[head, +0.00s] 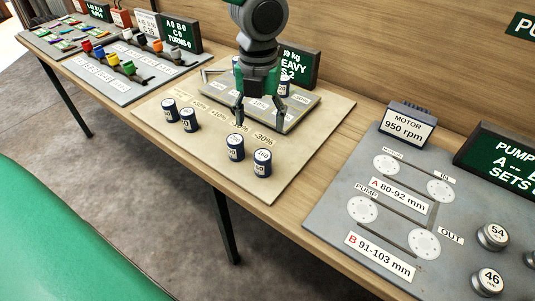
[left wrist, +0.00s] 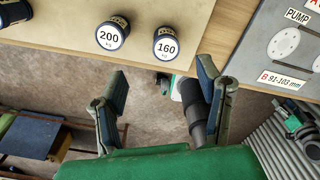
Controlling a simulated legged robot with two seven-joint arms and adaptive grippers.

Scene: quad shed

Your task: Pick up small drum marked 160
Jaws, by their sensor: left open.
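The small drum marked 160 (head: 262,163) is dark blue with a pale top and stands upright on the beige board, at the right end of the front drums. In the left wrist view the drum marked 160 (left wrist: 167,46) shows its number clearly, beyond the gap between my fingertips. My left gripper (head: 253,119) points down, open and empty, above and behind the front drums. Its two spread fingers also show in the left wrist view (left wrist: 162,76), apart from the drum.
The drum marked 200 (head: 235,148) stands close left of 160. Two more drums (head: 179,115) stand farther left. A raised plate (head: 301,107) with at least one drum lies behind. The pump board (head: 335,205) is to the right; bare beige board lies between.

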